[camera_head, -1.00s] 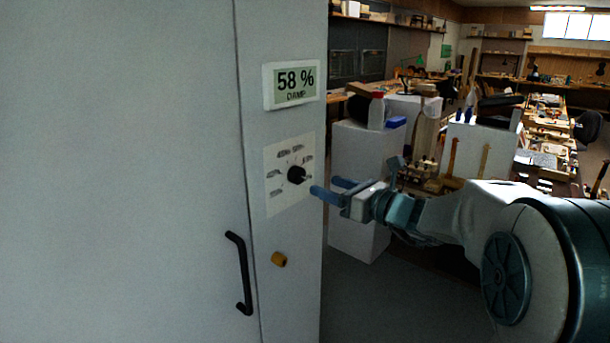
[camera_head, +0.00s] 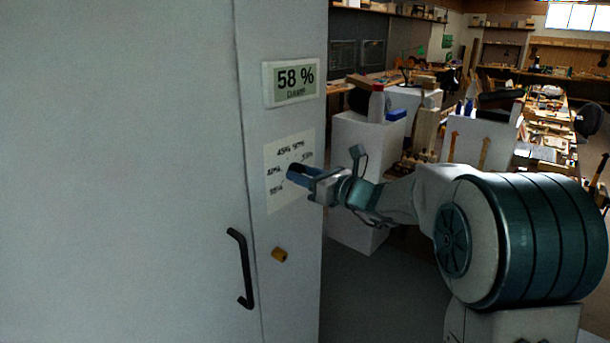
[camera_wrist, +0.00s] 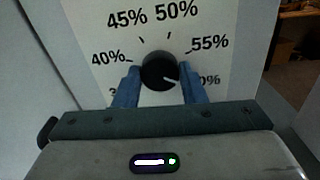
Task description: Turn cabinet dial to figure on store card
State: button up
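The cabinet dial (camera_wrist: 158,70) is a black round knob with a white pointer line on a white scale plate (camera_head: 276,194). In the wrist view the pointer slants right and slightly down, below the 55% mark, toward a figure partly hidden by the right finger that ends in "0%". 40%, 45%, 50% and 55% are readable. My gripper (camera_wrist: 160,86) has its blue fingers on both sides of the knob, seemingly touching it. In the head view my gripper (camera_head: 297,174) is at the plate and hides the dial. I cannot make out a store card.
A display reading 58 % (camera_head: 292,81) is above the plate. White plinths with a bottle (camera_head: 376,103) and a blue box (camera_head: 396,115) stand behind my arm.

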jog(key=shift+f+b, duration=0.15)
jog(key=shift+b, duration=0.35)
jog(key=n+b, duration=1.9)
jog(key=b, duration=0.6)
jog(key=shift+b, duration=0.3)
jog(key=o, duration=1)
